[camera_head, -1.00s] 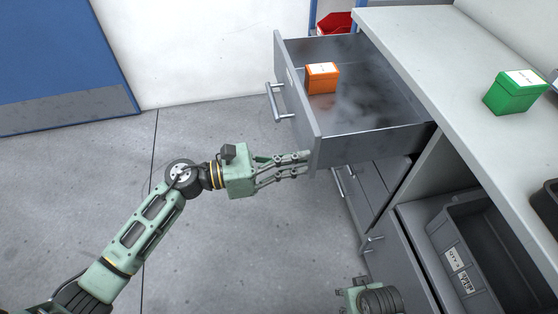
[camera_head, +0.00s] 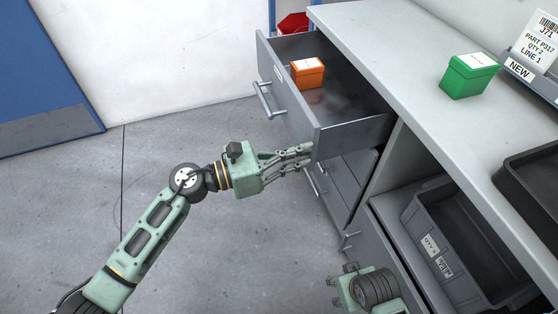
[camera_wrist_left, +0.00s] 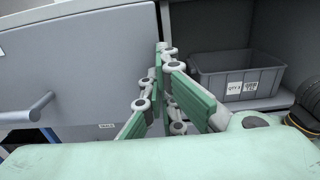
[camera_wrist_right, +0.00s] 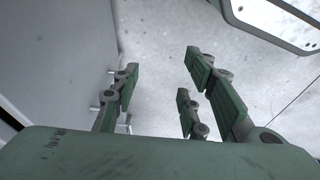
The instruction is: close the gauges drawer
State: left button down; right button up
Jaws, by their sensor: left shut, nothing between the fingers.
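The gauges drawer (camera_head: 285,105) is the top grey drawer under the workbench. It stands partly open, and an orange box (camera_head: 307,73) sits inside it. Its front has a bar handle (camera_head: 266,103); the front also shows in the left wrist view (camera_wrist_left: 85,60). My left gripper (camera_head: 308,154) is shut and empty, its fingertips at the near end of the drawer front, seemingly touching it. My right gripper (camera_wrist_right: 160,85) is open and empty, low beside the lower drawers; in the head view it shows at the bottom (camera_head: 345,285).
A green box (camera_head: 468,76) and a black tray (camera_head: 535,180) stand on the workbench (camera_head: 400,50). A grey bin (camera_head: 415,215) sits on the shelf below. Lower drawers (camera_head: 335,190) are shut. The floor at left is clear.

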pick_arm(q)
jog(key=b, duration=0.1)
send_near(375, 133)
jog(key=b+x, duration=0.1)
jog(key=x, duration=0.2)
jog(key=s+b+x, duration=0.1)
jog(key=x, duration=0.1)
jog(key=shift+d+r+b, duration=0.2)
jog(key=shift+r+b, duration=0.05)
jog(key=shift+b, duration=0.05)
jog(key=shift+b+x, duration=0.4)
jog(key=shift+x, duration=0.75)
jog(key=shift+w+d, duration=0.1)
jog(key=shift+d, duration=0.55)
jog(key=shift+r, duration=0.2)
pick_arm(e)
jog(key=w+v, duration=0.1)
jog(key=v, duration=0.9)
jog(key=shift+t, duration=0.4)
pick_arm(q)
jog(key=shift+r, duration=0.1)
pick_arm(e)
jog(key=shift+r, duration=0.1)
pick_arm(q)
jog(key=shift+w, duration=0.1)
